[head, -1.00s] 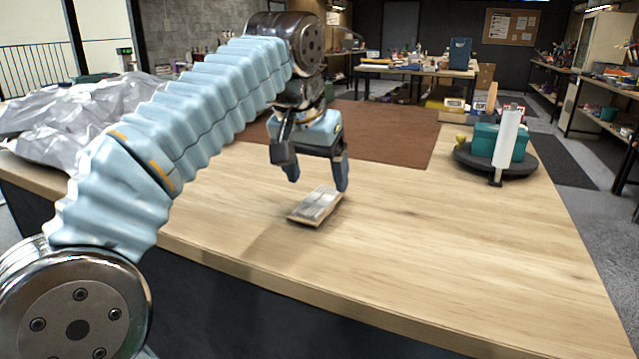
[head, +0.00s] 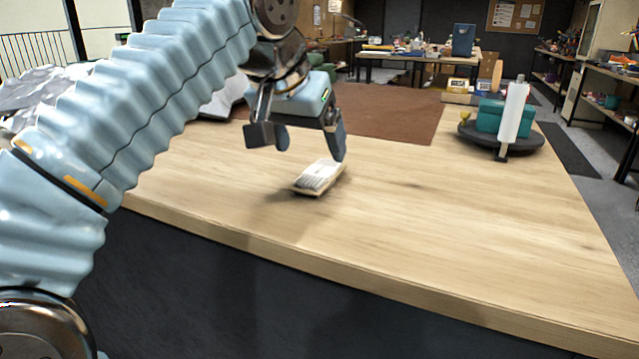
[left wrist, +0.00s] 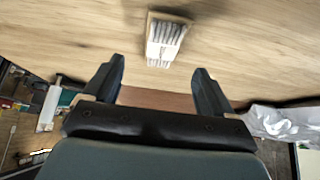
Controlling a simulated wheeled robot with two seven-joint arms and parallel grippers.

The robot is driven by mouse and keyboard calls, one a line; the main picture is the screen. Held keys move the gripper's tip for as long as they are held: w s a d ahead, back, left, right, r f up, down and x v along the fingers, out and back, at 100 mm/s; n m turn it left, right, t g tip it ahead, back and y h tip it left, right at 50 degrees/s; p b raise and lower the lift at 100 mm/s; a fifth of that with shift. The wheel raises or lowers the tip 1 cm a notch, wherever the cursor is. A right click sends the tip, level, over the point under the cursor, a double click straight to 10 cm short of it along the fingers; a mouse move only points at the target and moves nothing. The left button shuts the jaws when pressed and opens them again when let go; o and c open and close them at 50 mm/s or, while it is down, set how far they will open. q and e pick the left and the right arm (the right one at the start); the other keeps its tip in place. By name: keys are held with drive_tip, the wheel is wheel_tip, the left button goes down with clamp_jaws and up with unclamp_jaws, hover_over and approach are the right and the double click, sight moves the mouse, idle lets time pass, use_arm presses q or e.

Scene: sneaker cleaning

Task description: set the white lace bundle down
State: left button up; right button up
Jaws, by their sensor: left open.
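The white lace bundle (head: 320,175) lies on the wooden tabletop (head: 430,220), a pale bundle on a small tan base. It also shows near the top middle of the left wrist view (left wrist: 165,42). My left gripper (head: 310,147) is open and empty, its two fingers spread. In the head view it hangs just behind and above the bundle. In the left wrist view the bundle appears past the fingertips, with nothing between the fingers. I cannot tell the exact gap between the fingertips and the bundle. My right gripper is in neither view.
A brown mat (head: 390,112) covers the back of the table. A dark round turntable (head: 530,143) at the back right holds a teal box (head: 491,116) and a white roll (head: 512,112). Crumpled silvery sheeting (left wrist: 282,122) is at one side. The tabletop right of the bundle is clear.

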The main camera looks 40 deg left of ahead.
sight(319, 170)
use_arm(q)
drive_tip(key=b+x, duration=0.1)
drive_tip(key=x, duration=0.6)
drive_tip(key=shift+w+a, duration=0.1)
drive_tip(key=shift+a, duration=0.05)
drive_tip(key=shift+c, duration=0.4)
drive_tip(key=shift+r, duration=0.1)
drive_tip(key=c, duration=1.1)
